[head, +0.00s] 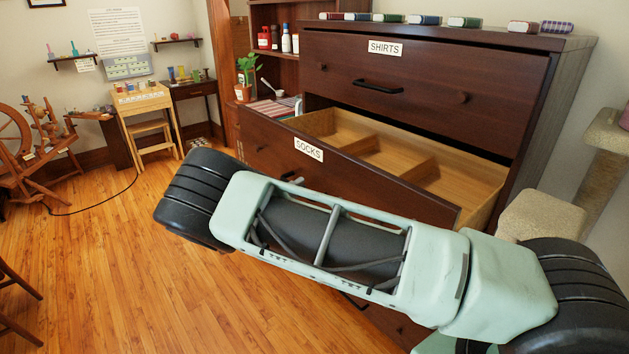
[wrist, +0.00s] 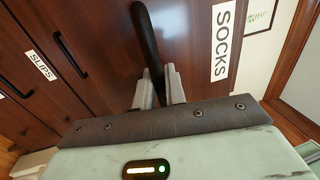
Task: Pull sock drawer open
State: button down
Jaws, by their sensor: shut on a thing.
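The sock drawer (head: 352,184), labelled SOCKS, is pulled well out of the dark wood dresser in the head view. Its light wooden inside shows dividers and looks empty. In the wrist view, its front carries the SOCKS label (wrist: 222,42) beside a black handle (wrist: 149,45). My gripper (wrist: 160,84) is shut on that handle, with a grey finger on each side of it. In the head view my arm crosses in front of the drawer and hides the gripper and most of the handle.
The shirts drawer (head: 420,92) above is closed. Another closed drawer, labelled SLIPS (wrist: 41,65), is below. Several books (head: 425,20) lie on the dresser top. A beige cat tree (head: 545,214) stands close on the right. The wooden floor (head: 120,270) at left is open.

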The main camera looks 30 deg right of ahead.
jog(key=shift+v, duration=1.05)
jog(key=shift+r, duration=0.1)
jog(key=c, duration=1.6)
grip_release()
jog(key=shift+o, duration=0.2)
jog(key=shift+a, duration=0.15)
jog(key=b+v, duration=0.4)
jog(key=v, duration=1.3)
